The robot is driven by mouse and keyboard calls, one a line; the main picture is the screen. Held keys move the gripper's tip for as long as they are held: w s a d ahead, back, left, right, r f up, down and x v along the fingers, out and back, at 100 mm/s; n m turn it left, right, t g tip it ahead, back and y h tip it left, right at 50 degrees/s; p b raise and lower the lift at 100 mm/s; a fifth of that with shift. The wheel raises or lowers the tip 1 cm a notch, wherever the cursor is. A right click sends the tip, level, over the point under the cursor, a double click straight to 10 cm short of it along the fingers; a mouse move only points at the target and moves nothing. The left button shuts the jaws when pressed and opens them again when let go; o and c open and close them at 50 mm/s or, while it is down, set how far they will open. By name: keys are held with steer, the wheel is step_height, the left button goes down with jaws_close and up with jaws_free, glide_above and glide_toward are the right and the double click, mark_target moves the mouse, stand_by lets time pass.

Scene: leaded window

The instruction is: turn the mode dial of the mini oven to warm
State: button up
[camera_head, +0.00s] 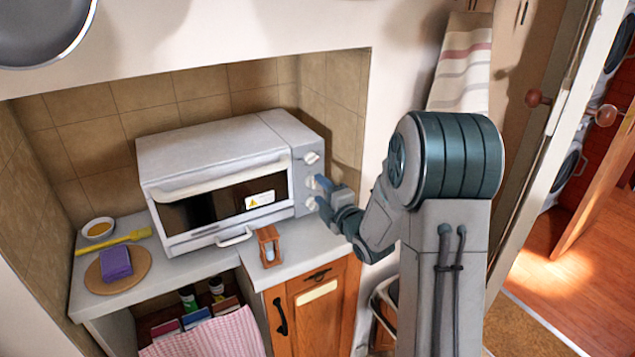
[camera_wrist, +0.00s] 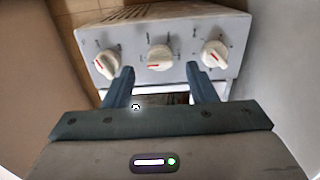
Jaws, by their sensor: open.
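The mini oven (camera_head: 215,150) is white and stands on the counter in a tiled alcove, its door closed. Its right-hand panel carries three white dials with red marks. In the wrist view they sit in a row: left dial (camera_wrist: 106,64), middle dial (camera_wrist: 160,57), right dial (camera_wrist: 214,54). The lettering is too small to read, so I cannot tell which is the mode dial. My gripper (camera_wrist: 160,72) is open and faces the panel, its blue fingertips either side of the middle dial's line and seemingly short of it. In the head view my gripper (camera_head: 321,192) partly hides the panel.
A purple sponge (camera_head: 116,263) on a round board, a yellow brush (camera_head: 118,240) and a small bowl (camera_head: 98,229) are at left. A towel (camera_head: 462,65) hangs on the wall at right.

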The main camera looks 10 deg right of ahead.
mark_target(312, 182)
steer(key=shift+x, duration=1.45)
steer(key=shift+c, duration=0.2)
steer(key=c, duration=0.9)
steer(key=shift+d, duration=0.15)
